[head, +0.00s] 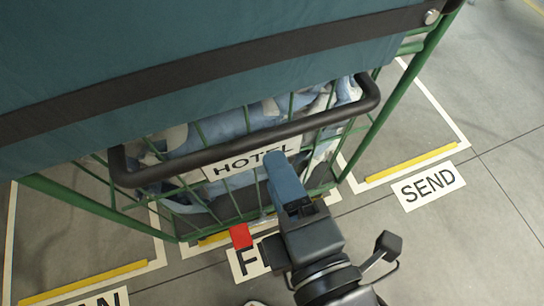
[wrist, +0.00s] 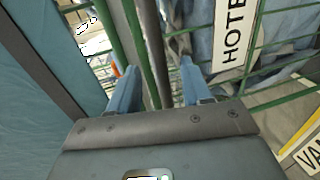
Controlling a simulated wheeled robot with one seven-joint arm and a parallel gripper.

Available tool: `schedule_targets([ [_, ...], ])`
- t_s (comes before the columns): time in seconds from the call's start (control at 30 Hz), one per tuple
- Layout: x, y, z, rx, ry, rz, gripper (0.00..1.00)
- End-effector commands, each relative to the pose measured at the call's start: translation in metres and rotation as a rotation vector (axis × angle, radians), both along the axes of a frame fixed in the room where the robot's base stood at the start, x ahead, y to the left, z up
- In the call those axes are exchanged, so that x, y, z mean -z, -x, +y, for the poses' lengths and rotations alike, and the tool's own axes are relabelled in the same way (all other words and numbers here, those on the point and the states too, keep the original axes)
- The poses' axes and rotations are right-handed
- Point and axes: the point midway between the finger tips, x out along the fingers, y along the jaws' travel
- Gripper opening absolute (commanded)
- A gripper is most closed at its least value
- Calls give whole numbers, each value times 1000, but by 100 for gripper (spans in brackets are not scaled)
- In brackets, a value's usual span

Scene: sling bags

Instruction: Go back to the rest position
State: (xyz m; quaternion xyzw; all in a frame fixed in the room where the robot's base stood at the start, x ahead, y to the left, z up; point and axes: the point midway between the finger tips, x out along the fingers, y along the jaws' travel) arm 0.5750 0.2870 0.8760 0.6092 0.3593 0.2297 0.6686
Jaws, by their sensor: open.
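My gripper (head: 278,168) is at the front of a green wire cart, by its black handle bar (head: 205,157). The blue fingers are open. In the wrist view the fingers (wrist: 157,85) stand on either side of a dark bar that looks like the handle, with no clear grip on it. The handle hangs in front of a white HOTEL sign (head: 249,158), which also shows in the wrist view (wrist: 234,35).
Blue and white cloth (head: 240,125) lies inside the cart. A teal cover (head: 180,50) with a black strap fills the upper left. Floor bays carry yellow bars and a SEND label (head: 429,187). A small red piece (head: 240,236) is low on the cart. Floor at right is clear.

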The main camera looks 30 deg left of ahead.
Motion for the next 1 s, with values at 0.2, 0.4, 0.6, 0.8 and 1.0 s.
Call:
schedule_targets([
  [0.2,-1,4,-5,0,1,1,49],
  [0.4,-1,4,-4,0,0,0,49],
  [0.6,-1,4,-4,0,1,1,49],
  [0.8,3,2,-19,44,-28,43,49],
  [1.0,17,6,-95,298,-230,259,49],
])
